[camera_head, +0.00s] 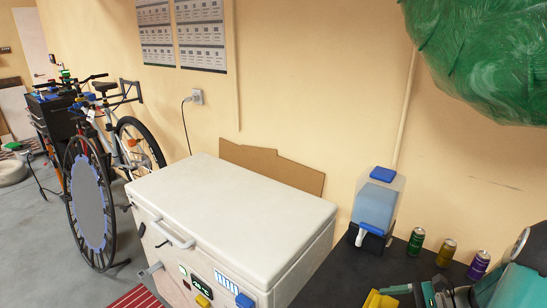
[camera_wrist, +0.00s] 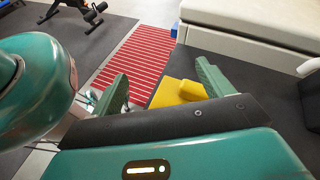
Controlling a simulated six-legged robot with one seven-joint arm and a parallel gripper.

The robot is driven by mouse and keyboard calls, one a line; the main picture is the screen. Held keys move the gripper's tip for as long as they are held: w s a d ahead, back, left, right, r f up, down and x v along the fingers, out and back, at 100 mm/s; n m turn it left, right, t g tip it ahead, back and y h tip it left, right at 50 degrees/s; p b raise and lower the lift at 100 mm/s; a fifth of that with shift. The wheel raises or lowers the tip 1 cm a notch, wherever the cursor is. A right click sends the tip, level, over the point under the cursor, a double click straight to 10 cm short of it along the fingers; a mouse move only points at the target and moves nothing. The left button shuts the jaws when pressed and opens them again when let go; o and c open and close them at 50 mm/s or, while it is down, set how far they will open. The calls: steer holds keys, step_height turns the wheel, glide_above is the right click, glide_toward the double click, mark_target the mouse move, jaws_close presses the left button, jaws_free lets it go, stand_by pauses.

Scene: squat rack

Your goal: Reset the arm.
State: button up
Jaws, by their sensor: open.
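My gripper (camera_wrist: 163,86) is open in the wrist view, its two green fingers spread apart. Nothing is clasped between them. A yellow object (camera_wrist: 180,92) shows beyond and between the fingers, near the right finger; I cannot tell how far below it is. A yellow object (camera_head: 380,299) also shows at the bottom edge of the head view, partly cut off. My teal arm (camera_head: 510,285) is at the bottom right of the head view, over the dark table (camera_head: 345,275).
A white chest freezer (camera_head: 235,205) stands left of the table. A water dispenser (camera_head: 376,203) and green (camera_head: 416,241), gold (camera_head: 446,252) and purple (camera_head: 478,265) cans stand on the table near my arm. A green wrapped bulk (camera_head: 490,55) hangs upper right. A red striped mat (camera_wrist: 140,58) lies on the floor.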

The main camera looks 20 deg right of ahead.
steer(key=s+a+r+n+h, duration=0.2)
steer(key=a+r+n+h, duration=0.4)
steer(key=a+r+n, duration=0.3)
steer(key=s+a+r+n+g+h, duration=0.1)
steer(key=a+r+n+h, duration=0.4)
steer(key=a+r+n, duration=0.5)
steer(key=s+a+n, duration=0.1)
steer(key=a+n, duration=0.1)
steer(key=a, duration=0.4)
steer(key=shift+s+a+n+h, duration=0.3)
steer(key=shift+s+h, duration=0.1)
stand_by(0.4)
